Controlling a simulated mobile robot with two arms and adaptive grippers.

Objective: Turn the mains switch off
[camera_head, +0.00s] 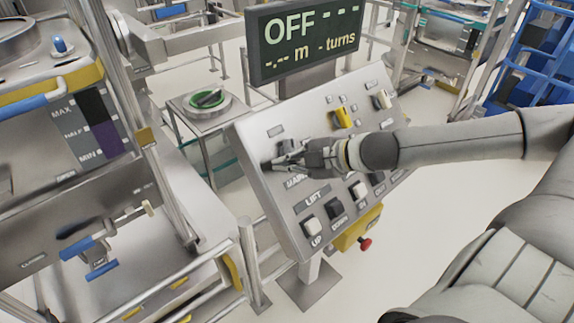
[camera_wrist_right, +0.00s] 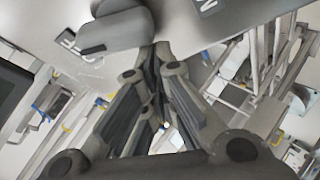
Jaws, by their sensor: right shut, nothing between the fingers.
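The mains switch (camera_wrist_right: 112,32) is a dark grey rotary handle on the metal control panel (camera_head: 262,130). In the right wrist view its handle points toward a partly covered OFF label; a letter N shows on the other side. My right gripper (camera_head: 277,163) is over the panel's left part, above the partly hidden MAINS label, and covers most of the switch in the head view. In the right wrist view its fingers (camera_wrist_right: 157,62) are shut and empty, close beside the handle. Whether they touch it I cannot tell. My left gripper is out of view.
The display (camera_head: 305,40) behind the panel reads OFF with dashes. Lift buttons (camera_head: 313,231) line the panel's lower edge; a yellow switch (camera_head: 342,118) sits higher up. A red emergency button (camera_head: 365,244) is below. Metal railings (camera_head: 248,262) stand left.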

